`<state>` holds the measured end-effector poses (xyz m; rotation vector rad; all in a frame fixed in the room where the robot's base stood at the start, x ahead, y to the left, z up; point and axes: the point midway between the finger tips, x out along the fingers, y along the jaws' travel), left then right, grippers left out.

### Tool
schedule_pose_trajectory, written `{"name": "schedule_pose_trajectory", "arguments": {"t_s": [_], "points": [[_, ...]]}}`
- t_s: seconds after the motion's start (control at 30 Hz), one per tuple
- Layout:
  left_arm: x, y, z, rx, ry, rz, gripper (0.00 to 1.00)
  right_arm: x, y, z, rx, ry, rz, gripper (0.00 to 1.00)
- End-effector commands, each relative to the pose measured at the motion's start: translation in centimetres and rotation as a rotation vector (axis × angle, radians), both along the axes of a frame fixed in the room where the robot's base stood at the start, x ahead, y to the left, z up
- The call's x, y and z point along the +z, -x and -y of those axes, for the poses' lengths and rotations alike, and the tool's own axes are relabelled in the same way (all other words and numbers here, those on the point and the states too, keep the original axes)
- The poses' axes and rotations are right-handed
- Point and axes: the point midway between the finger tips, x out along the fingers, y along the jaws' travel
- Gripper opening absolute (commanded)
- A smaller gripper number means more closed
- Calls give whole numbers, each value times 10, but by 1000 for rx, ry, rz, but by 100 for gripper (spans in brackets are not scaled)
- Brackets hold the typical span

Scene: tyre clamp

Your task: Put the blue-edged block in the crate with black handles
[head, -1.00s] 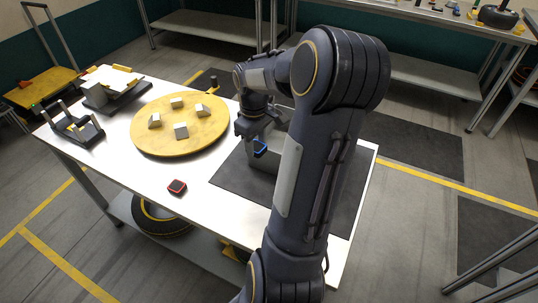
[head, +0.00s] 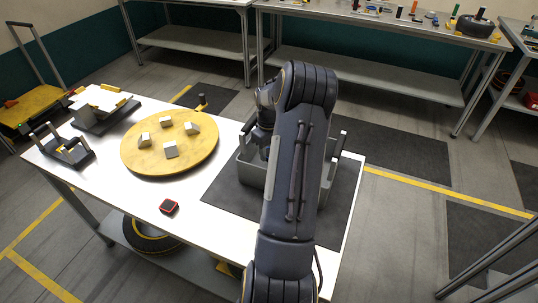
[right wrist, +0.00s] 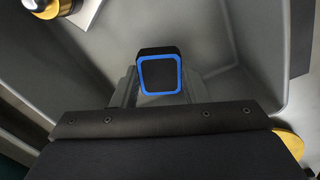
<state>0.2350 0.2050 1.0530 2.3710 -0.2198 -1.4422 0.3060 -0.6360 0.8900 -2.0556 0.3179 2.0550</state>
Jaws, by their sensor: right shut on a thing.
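The blue-edged block (right wrist: 160,74) is black with a blue square outline and sits between my right gripper's fingers in the right wrist view. My right gripper (head: 265,153) is shut on it. In the head view this gripper is over the left part of the grey crate with black handles (head: 251,174), and the block is hidden there. The crate's grey walls (right wrist: 235,40) surround the block in the right wrist view. I cannot tell how far the block is above the crate floor. My left gripper is not in view.
The crate stands on a dark mat (head: 222,195) at the table's right end. A yellow round board (head: 140,160) with several pale blocks is to its left. A red-edged block (head: 169,207) lies near the front edge. A black rack (head: 70,148) stands far left.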

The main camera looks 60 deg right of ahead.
Motion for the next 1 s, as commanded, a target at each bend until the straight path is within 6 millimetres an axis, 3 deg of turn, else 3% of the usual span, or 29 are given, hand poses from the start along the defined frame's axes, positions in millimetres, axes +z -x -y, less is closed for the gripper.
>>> {"name": "schedule_pose_trajectory", "arguments": {"t_s": [0.17,0.37,0.73,0.77,0.9,1.0], "points": [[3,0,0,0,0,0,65,-10,-4,7,0,-1,1,18],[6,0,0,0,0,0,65,-37,-3,6,0,-2,0,18],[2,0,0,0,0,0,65,-44,-4,6,0,0,1,18],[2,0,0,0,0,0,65,-44,-4,6,0,0,1,41],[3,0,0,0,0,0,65,-42,-4,6,0,0,1,60],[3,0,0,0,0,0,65,-42,-4,6,0,0,1,62]]}}
